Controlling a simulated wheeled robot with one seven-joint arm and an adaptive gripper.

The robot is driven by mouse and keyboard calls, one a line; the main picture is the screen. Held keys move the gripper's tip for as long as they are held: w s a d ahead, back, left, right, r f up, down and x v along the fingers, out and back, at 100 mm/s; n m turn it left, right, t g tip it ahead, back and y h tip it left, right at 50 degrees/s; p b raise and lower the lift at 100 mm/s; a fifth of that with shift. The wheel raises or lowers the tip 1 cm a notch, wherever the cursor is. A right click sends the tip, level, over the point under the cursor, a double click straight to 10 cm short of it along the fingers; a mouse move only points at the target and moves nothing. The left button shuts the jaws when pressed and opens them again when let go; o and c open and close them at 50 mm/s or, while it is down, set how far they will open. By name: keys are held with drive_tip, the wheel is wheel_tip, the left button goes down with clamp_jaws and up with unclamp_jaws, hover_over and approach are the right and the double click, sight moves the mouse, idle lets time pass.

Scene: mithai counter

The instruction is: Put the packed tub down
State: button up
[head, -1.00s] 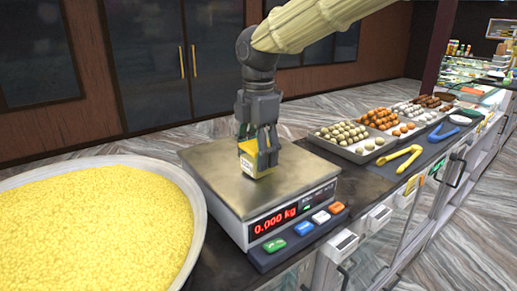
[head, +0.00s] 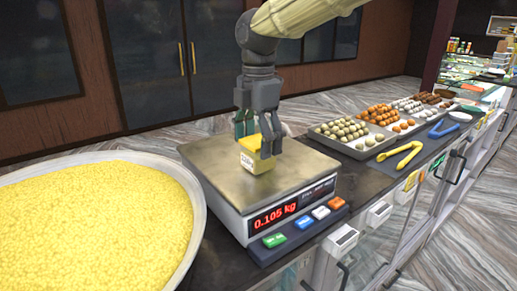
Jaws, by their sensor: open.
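The packed tub (head: 256,159), small and yellow with a white label, stands upright on the steel pan of the weighing scale (head: 221,180). The scale's red display (head: 272,217) reads 0.105 kg. My gripper (head: 259,145) points down right over the tub. Its fingers are spread apart, with their tips at about the height of the tub's upper part.
A wide metal pan (head: 196,212) heaped with yellow grains stands at the left. Trays of round sweets (head: 357,150) line the counter at the right, with yellow tongs (head: 400,155) and blue tongs (head: 443,130) beside them. The scale pan around the tub is clear.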

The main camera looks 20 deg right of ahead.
sight(258, 141)
wheel_tip(258, 141, up, 10)
drive_tip(key=b, duration=0.2)
drive_tip(key=shift+s+r, duration=0.2)
